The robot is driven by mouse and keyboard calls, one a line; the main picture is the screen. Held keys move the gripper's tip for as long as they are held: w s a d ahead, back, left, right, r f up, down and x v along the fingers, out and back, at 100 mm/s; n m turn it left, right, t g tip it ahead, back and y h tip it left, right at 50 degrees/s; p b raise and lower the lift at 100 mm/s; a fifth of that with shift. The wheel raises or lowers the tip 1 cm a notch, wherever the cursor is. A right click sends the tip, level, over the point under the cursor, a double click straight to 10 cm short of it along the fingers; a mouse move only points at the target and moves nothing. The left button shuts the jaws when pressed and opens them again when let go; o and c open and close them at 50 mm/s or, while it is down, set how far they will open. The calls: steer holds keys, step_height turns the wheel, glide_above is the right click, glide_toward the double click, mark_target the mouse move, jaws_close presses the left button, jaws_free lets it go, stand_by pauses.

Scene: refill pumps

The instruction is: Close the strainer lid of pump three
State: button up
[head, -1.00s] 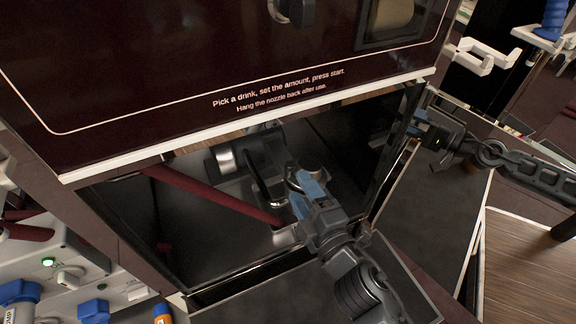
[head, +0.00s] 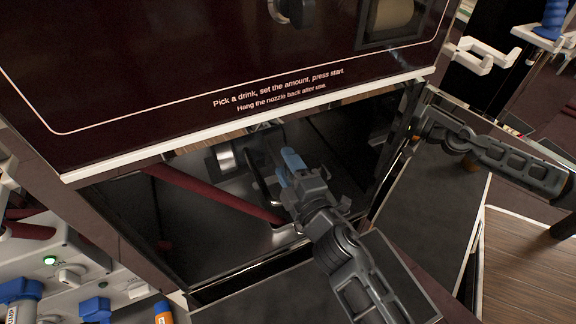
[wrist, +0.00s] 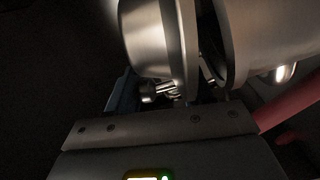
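My gripper (head: 287,162) reaches into the open dark cabinet under the drink panel. Its blue fingertips are at a metal strainer (head: 258,172), which it partly hides. In the wrist view two round steel parts stand close together just beyond my gripper: a drum-like one (wrist: 150,40) at left and a wider rimmed one (wrist: 235,45) at right. A narrow gap separates them, with a small metal fitting (wrist: 160,88) low between. I cannot tell for sure which is the lid. A blue finger shows beside the left part; the other finger is hidden. No pump number is readable.
A dark red pipe (head: 215,195) crosses the cabinet; its red also shows in the wrist view (wrist: 285,105). The white-edged panel (head: 240,125) overhangs the opening. Open dark doors (head: 425,200) flank the right. Blue-topped fittings (head: 95,308) stand lower left.

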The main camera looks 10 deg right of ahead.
jaws_close()
steer(key=shift+a+f+n+b, duration=0.1)
steer(key=shift+f+n+b, duration=0.3)
steer(key=shift+f+b, duration=0.15)
steer(key=shift+s+a+f+n+b, duration=0.1)
steer(key=shift+a+f+n+b, duration=0.05)
steer(key=shift+n+b, duration=0.25)
steer(key=shift+o, duration=0.8)
jaws_free()
steer(key=shift+o, duration=0.5)
steer(key=shift+f, duration=0.1)
